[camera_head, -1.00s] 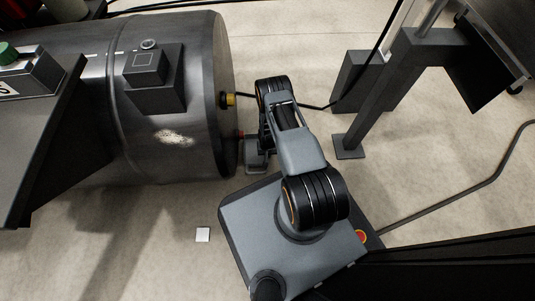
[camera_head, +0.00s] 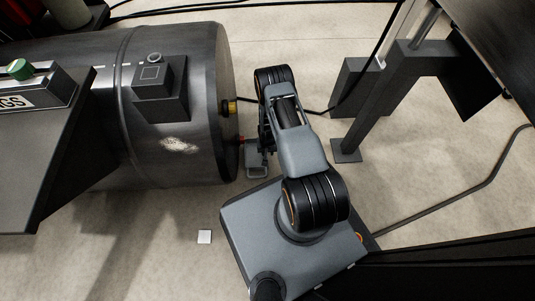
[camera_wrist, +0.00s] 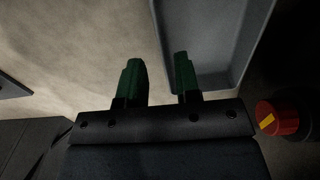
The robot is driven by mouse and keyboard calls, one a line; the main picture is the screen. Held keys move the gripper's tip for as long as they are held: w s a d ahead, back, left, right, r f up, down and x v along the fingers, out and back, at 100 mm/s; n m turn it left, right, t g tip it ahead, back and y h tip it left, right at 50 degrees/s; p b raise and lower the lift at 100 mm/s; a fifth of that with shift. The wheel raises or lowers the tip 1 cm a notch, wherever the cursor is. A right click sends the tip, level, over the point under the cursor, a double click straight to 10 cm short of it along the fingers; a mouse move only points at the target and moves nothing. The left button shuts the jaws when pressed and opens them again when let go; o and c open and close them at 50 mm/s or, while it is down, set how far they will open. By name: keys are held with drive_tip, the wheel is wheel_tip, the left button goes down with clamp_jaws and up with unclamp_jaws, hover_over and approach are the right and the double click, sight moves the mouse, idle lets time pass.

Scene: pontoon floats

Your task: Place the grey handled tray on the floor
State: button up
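The grey tray (camera_wrist: 205,40) shows in the wrist view, at the upper middle, with its raised rim and flat inside. In the head view the grey tray (camera_head: 257,171) shows only in part beside the drum's end, below my arm. I cannot tell whether it touches the floor there. My gripper (camera_wrist: 159,75) has two green fingers standing apart, with pale floor visible between them. The right finger overlaps the tray's inside in the picture and the left finger is outside its left wall. I see no grip on the tray. Its handle is not clear.
A big grey drum (camera_head: 175,95) lies left of the arm; a red knob (camera_wrist: 283,117) shows right of the fingers. A dark stand (camera_head: 375,110) is at right, with a cable (camera_head: 465,196) on the floor. Bare floor (camera_head: 130,240) lies at lower left.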

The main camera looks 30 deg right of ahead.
drive_tip(key=w+a+r+n+t+p, duration=0.1)
drive_tip(key=w+a+r, duration=0.1)
drive_tip(key=r, duration=1.6)
drive_tip(key=w+a+r+n+p, duration=0.1)
drive_tip(key=w+a+r, duration=0.1)
drive_tip(key=r, duration=1.5)
drive_tip(key=s+a+r+n+t, duration=0.1)
drive_tip(key=s+a+r, duration=0.3)
drive_tip(key=s+r, duration=1.2)
wheel_tip(320, 180, up, 2)
drive_tip(key=shift+s+n+t, duration=0.3)
drive_tip(key=shift+s+n, duration=0.1)
drive_tip(key=shift+n, duration=0.4)
drive_tip(key=shift+a+r, duration=0.1)
wheel_tip(320, 180, up, 39)
drive_tip(key=t+p, duration=0.1)
drive_tip(key=p, duration=3.5)
drive_tip(key=shift+a, duration=0.15)
